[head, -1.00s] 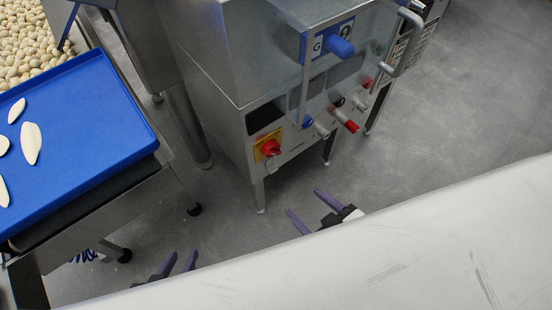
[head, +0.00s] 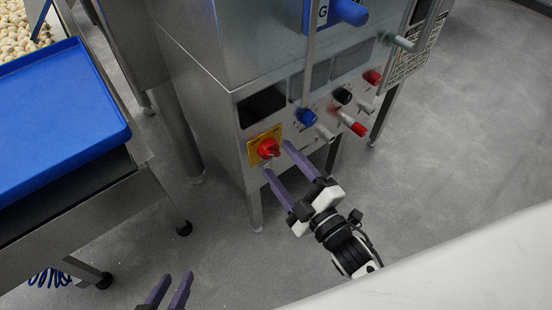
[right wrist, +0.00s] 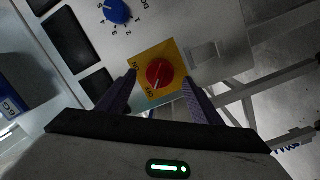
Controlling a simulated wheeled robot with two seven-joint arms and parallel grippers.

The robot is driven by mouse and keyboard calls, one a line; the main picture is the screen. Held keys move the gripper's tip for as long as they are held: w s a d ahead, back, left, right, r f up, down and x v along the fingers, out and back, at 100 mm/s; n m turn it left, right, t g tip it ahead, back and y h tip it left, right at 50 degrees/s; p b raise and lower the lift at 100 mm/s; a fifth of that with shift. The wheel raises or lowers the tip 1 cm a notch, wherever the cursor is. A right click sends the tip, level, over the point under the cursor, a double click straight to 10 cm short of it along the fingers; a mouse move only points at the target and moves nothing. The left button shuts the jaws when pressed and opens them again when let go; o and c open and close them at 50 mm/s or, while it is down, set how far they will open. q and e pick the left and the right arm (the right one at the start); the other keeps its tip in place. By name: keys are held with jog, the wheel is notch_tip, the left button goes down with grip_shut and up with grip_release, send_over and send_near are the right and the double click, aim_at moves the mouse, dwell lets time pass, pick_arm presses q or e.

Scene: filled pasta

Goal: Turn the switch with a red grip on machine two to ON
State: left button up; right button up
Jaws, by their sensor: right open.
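The metal machine (head: 215,105) stands in the middle of the head view. Low on its front is a red rotary switch (head: 268,148) on a yellow plate (head: 254,156). In the right wrist view the red switch (right wrist: 159,73) sits on its yellow plate (right wrist: 176,52), with a pale pointer mark on the grip. My right gripper (head: 277,158) is open, its purple fingers reaching to the panel around the switch. In the right wrist view the fingers (right wrist: 158,92) lie either side of the switch, not closed on it. My left gripper (head: 168,288) is open and empty at the bottom left.
Other controls share the panel: a blue knob (head: 307,117), a black knob (head: 343,96) and a red-tipped lever (head: 358,128). A blue tray (head: 60,110) on a stand is at the left. A white surface (head: 470,260) fills the lower right. Grey floor is open at the right.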

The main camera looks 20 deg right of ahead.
aim_at(270, 151)
jog(key=shift+x, duration=1.05)
jog(key=shift+w+a, duration=0.1)
jog(key=shift+w, duration=0.2)
